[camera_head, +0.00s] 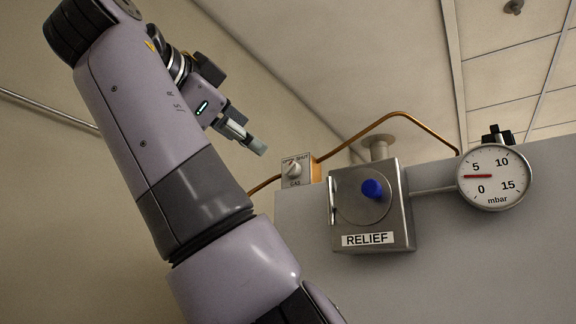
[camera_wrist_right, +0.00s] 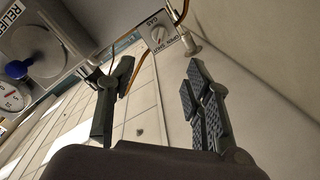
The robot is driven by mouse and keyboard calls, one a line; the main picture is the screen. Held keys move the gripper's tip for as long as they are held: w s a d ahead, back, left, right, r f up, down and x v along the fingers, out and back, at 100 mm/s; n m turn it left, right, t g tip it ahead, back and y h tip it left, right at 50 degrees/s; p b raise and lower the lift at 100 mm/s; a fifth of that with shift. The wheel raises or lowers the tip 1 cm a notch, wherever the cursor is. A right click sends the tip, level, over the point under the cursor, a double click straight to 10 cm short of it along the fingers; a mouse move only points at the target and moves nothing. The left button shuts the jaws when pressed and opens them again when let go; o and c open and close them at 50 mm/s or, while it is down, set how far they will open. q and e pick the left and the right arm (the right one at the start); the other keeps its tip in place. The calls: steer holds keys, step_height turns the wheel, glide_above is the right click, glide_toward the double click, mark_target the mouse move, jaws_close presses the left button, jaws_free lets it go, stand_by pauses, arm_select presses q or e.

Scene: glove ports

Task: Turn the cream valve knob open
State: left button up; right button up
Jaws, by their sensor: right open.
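The cream valve knob (camera_head: 294,170) sits on a small pale plate marked GAS, fixed by the copper pipe on top of the grey cabinet. My left gripper is not in view.
A metal RELIEF box (camera_head: 405,225) with a blue knob (camera_head: 372,188) stands right of the valve. A round pressure gauge (camera_head: 494,177) is farther right.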

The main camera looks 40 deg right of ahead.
mark_target(289, 167)
steer(key=p+x, duration=0.3)
steer(key=x, duration=1.1)
steer(key=shift+s, duration=0.1)
steer(key=shift+w+d+f, duration=0.1)
steer(key=shift+w+d, duration=0.2)
steer(key=shift+d, duration=0.4)
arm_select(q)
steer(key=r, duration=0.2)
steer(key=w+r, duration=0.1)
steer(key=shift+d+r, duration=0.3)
arm_select(e)
steer(key=shift+a, duration=0.1)
steer(key=shift+c, duration=0.2)
steer(key=shift+c, duration=0.7)
jaws_close()
